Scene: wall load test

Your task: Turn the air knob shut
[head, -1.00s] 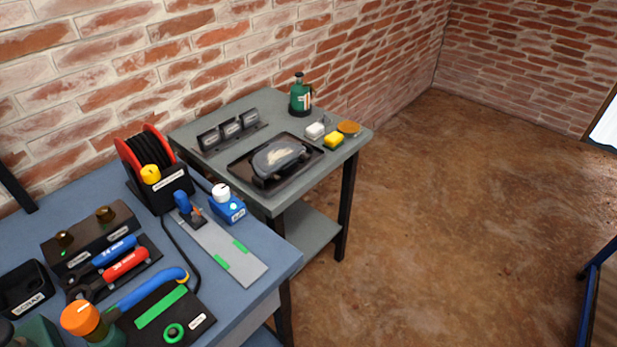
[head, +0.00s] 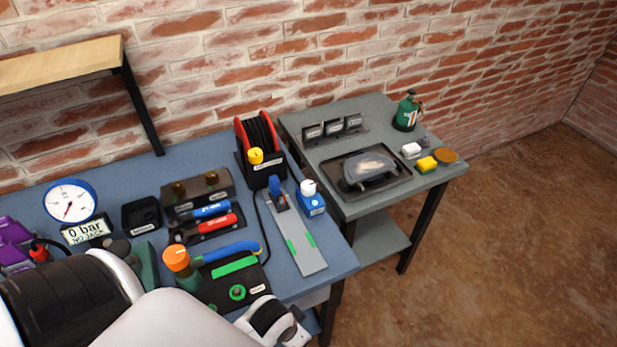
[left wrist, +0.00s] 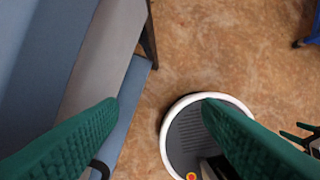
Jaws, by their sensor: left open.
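No label that I can read marks the air knob. An orange knob (head: 176,257) tops a green body at the bench front, beside a blue curved handle or hose (head: 232,250). A yellow knob (head: 255,156) sits on the front of the red and black reel (head: 262,135). In the left wrist view my left gripper (left wrist: 160,104) is open and empty, over the floor beside the bench edge. Dark green finger-like parts, likely my right gripper (left wrist: 300,138), are cut off at the right edge.
The blue bench (head: 335,262) also holds a gauge reading 0 bar (head: 70,201), red and blue-handled tools, a grey plate (head: 302,245) and a blue bottle (head: 311,198). A grey side table (head: 435,178) stands behind right. A wooden shelf (head: 60,66) hangs at upper left.

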